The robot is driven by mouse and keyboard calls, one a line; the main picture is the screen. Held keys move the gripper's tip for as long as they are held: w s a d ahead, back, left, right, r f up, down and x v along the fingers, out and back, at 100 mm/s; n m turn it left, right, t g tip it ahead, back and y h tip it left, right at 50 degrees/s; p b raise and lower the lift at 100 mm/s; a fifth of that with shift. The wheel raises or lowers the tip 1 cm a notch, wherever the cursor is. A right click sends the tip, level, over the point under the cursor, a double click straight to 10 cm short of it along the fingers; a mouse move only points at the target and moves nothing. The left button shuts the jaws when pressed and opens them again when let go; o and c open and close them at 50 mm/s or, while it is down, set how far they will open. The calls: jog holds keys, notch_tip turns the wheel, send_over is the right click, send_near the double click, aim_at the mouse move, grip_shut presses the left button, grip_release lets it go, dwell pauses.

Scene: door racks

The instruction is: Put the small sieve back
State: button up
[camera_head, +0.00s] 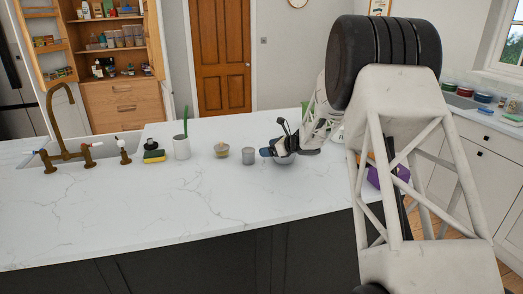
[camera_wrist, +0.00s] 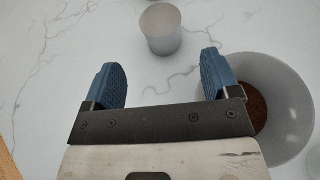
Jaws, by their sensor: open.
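I cannot pick out the small sieve for certain in either view. My gripper (camera_head: 268,152) is low over the worktop in the head view. In the wrist view my gripper (camera_wrist: 161,82) has its two blue fingers wide apart, with bare marble between them. A grey cup (camera_wrist: 161,30) stands upright just beyond the fingertips, touching neither; it also shows in the head view (camera_head: 248,157). A pale bowl (camera_wrist: 290,80) with brown contents lies beside and partly under the right finger; it shows partly behind my gripper in the head view (camera_head: 284,161).
A small bowl (camera_head: 221,150) with yellowish contents, a white plant pot (camera_head: 181,149) and a yellow sponge (camera_head: 154,157) stand left of the cup. The brass tap (camera_head: 62,135) is farther left. An open cupboard (camera_head: 118,60) with a racked door (camera_head: 48,42) stands behind. The front worktop is clear.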

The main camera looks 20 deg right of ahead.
jog(key=shift+v, duration=0.9)
notch_tip(320, 180, up, 8)
jog(key=s+a+m+t+h, duration=0.1)
jog(key=s+m+t+h, duration=0.15)
jog(key=m, duration=0.45)
jog(key=s+a+r+m+h, duration=0.1)
jog(key=s+r+m+h, duration=0.35)
jog(key=s+m, duration=0.4)
jog(key=s+a+r+m+h, duration=0.1)
jog(key=s+r+m+h, duration=0.35)
jog(key=s+m, duration=0.35)
jog(key=s+a+f+m+g, duration=0.2)
jog(key=s+m, duration=0.5)
jog(key=s, duration=0.6)
jog(key=s+a+f+m+g+y, duration=0.1)
jog(key=s+a+m+g, duration=0.3)
jog(key=s, duration=1)
jog(key=s+a+f+m+g+y, duration=0.1)
jog(key=s+a+f+m+g, duration=0.2)
jog(key=s+m, duration=0.7)
jog(key=s+a, duration=0.2)
jog(key=s, duration=0.2)
jog(key=shift+s+a+m, duration=0.2)
jog(key=shift+a+m, duration=0.1)
jog(key=shift+m, duration=0.05)
